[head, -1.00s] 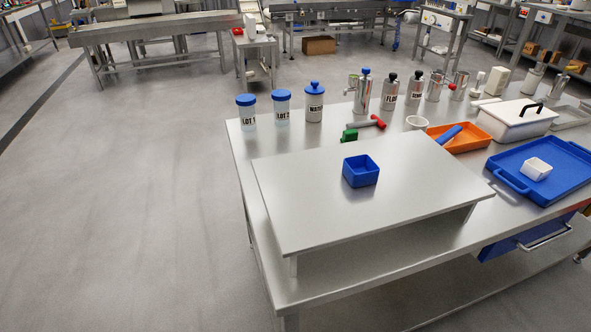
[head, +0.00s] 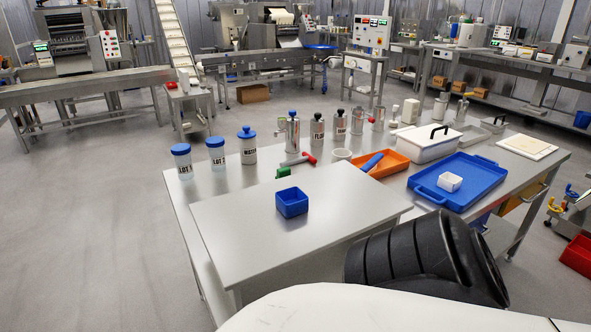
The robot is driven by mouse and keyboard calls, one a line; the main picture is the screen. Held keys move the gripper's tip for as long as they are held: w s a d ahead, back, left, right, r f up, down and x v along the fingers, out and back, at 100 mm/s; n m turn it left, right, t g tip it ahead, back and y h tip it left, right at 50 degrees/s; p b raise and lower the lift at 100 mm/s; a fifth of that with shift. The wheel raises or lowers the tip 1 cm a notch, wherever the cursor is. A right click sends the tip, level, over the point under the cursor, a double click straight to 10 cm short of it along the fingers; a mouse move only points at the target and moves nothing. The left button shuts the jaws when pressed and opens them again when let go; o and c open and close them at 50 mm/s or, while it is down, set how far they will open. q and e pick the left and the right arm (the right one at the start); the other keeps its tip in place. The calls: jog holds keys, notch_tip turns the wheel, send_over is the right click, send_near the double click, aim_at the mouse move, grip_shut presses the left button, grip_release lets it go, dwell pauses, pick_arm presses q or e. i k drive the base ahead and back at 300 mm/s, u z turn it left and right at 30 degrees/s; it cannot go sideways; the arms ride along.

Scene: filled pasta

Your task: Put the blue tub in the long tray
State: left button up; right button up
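The blue tub (head: 292,202) is a small, square, open box. It sits upright on the raised steel shelf (head: 235,245) at the near left of the table, and it looks empty. A wide blue tray with handles (head: 432,190) lies on the table to the right, with a small white tub (head: 450,181) in it. A shallow grey tray (head: 480,137) lies behind it, partly hidden by the white lidded box. I cannot tell for certain which is the long tray. Neither gripper shows; a black and white part of my arm covers the lower right.
An orange tray (head: 389,165) with a blue-handled tool stands between the shelf and the white lidded box (head: 424,147). Several jars and bottles (head: 249,146) line the back edge. A red-and-green tool (head: 296,160) and a white cup (head: 341,156) lie behind the shelf.

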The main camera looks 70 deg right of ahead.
aim_at(469, 175)
jog(key=k, duration=1.1)
jog(key=z, duration=0.5)
